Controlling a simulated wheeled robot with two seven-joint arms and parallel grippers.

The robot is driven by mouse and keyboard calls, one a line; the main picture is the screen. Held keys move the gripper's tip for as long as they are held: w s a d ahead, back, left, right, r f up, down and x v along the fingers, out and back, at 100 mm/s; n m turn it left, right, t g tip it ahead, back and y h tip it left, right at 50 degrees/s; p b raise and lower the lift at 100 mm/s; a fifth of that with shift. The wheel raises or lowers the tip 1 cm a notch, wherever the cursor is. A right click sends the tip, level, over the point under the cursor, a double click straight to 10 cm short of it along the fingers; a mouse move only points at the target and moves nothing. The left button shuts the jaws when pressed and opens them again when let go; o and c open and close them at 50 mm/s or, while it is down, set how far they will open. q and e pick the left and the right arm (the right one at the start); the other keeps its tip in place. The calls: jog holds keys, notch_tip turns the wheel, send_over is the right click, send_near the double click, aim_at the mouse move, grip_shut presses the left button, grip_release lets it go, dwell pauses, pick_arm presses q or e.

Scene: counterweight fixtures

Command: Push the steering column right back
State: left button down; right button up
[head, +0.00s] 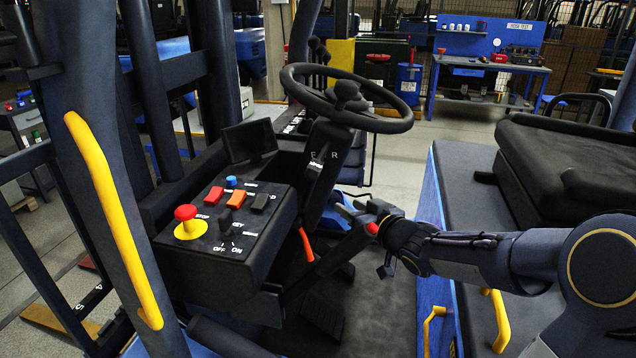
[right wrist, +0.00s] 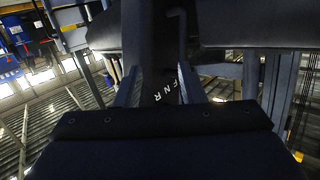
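The dark steering column (head: 318,172) rises from the forklift's dash and carries the black steering wheel (head: 396,124). Letters F, N and R mark the column. My right gripper (head: 340,208) reaches in from the right and is just right of the lower column. In the right wrist view its two fingers stand apart, one on each side of the column (right wrist: 150,45). I cannot tell whether they touch it. My left gripper is in neither view.
A control panel (head: 228,222) with a red mushroom button (head: 186,213) and several switches is left of the column. An orange lever (head: 305,244) hangs below the column. A black seat (head: 560,165) is at the right, and a yellow grab handle (head: 112,215) at the left.

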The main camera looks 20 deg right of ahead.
aim_at(318, 192)
jog(key=w+a+y, duration=0.1)
jog(key=w, duration=0.2)
jog(key=w+a+n+y+p, duration=0.1)
jog(key=w+a, duration=0.1)
jog(key=w, duration=0.1)
jog(key=w+a+n+t+y+p, duration=0.1)
jog(key=w+y, duration=0.1)
jog(key=w, duration=0.1)
jog(key=shift+w+a+f, duration=0.1)
jog(key=shift+w+a, duration=0.05)
jog(key=shift+w, duration=0.25)
grip_shut()
